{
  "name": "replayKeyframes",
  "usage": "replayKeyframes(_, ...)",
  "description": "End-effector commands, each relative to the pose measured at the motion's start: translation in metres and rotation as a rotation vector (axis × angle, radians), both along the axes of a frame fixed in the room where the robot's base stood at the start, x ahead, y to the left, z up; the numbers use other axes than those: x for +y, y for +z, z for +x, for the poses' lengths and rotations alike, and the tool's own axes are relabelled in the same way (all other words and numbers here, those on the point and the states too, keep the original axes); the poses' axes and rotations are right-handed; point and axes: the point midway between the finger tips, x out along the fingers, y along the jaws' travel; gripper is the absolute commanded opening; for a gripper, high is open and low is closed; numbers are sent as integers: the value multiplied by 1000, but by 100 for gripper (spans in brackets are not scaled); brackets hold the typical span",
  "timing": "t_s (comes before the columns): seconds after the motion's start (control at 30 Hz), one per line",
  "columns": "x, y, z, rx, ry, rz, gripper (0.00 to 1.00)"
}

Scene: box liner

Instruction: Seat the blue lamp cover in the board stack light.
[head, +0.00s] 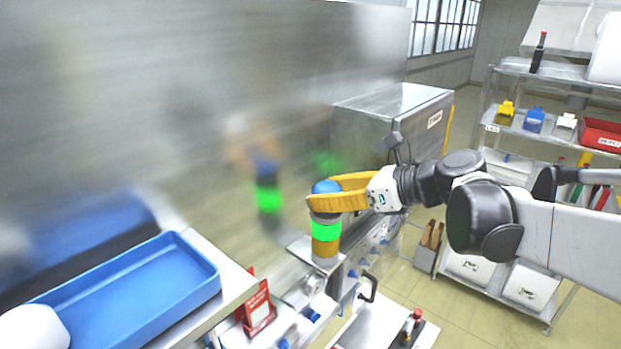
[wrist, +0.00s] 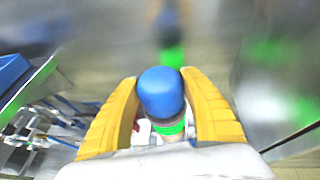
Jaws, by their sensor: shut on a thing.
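The blue lamp cover (head: 326,187) is at the top of the board stack light (head: 326,230), which has a lit green band and an amber section below. My gripper (head: 338,197) has its yellow fingers closed around the blue cover. In the wrist view the blue cover (wrist: 161,92) sits between the two fingers, with the green band (wrist: 170,127) just below it. The fingers hide the join between cover and stack, so I cannot tell whether the cover is fully seated.
A shiny metal panel behind reflects the stack light. A metal box (head: 385,115) stands behind my gripper. A blue tray (head: 130,290) lies at lower left beside a red holder (head: 258,310). A shelf rack (head: 560,75) with coloured items stands at right.

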Motion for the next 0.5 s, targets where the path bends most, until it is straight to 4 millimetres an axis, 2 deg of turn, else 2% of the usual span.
replayKeyframes(0.5, 0, -8, 0, 0, 0, 0, 22)
